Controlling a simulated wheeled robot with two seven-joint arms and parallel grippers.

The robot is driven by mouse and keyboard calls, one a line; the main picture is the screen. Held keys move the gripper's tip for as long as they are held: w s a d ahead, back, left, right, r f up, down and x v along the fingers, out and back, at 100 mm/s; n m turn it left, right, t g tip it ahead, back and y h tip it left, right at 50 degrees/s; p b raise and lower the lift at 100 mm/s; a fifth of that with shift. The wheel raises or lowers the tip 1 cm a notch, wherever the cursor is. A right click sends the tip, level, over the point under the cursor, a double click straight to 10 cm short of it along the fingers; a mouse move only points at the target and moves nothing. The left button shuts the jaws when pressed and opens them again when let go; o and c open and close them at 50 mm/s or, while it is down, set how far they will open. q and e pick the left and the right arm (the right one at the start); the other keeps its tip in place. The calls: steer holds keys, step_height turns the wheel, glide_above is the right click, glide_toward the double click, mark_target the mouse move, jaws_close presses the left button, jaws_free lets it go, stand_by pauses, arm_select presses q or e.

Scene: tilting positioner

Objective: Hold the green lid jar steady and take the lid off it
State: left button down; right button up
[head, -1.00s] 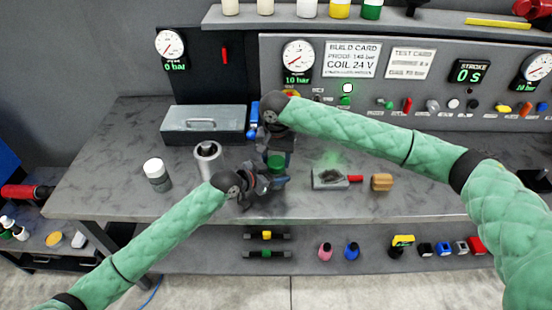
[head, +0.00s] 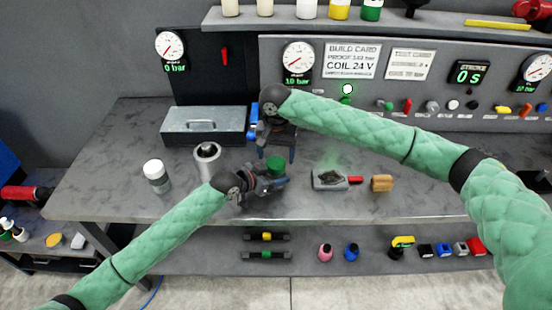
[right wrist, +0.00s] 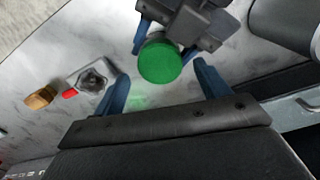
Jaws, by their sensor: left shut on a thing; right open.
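The green lid (head: 275,162) sits on top of the jar on the workbench (head: 330,205). It also shows as a green disc in the right wrist view (right wrist: 160,61). The jar's body is mostly hidden by my left gripper (head: 272,181), which is shut on it from the left. My right gripper (head: 277,152) is above the lid, pointing down. In the right wrist view its two blue fingers (right wrist: 162,88) are wide apart, with the lid between and beyond them, not touched.
A white-capped jar (head: 156,175) and a metal cylinder (head: 207,160) stand to the left. A grey toolbox (head: 203,125) is behind. A small grey fixture with a red handle (head: 330,180) and a wooden block (head: 381,183) lie to the right. The bench front is clear.

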mark_target(276, 176)
step_height(276, 176, up, 2)
steer(key=shift+r, duration=0.1)
steer(key=shift+c, duration=0.2)
steer(key=shift+r+m, duration=1)
steer(key=shift+r, duration=0.45)
steer(key=shift+f, duration=3.9)
steer(key=shift+c, duration=0.4)
steer(key=c, duration=0.9)
steer(key=shift+n, duration=1.6)
steer(key=shift+c, duration=0.2)
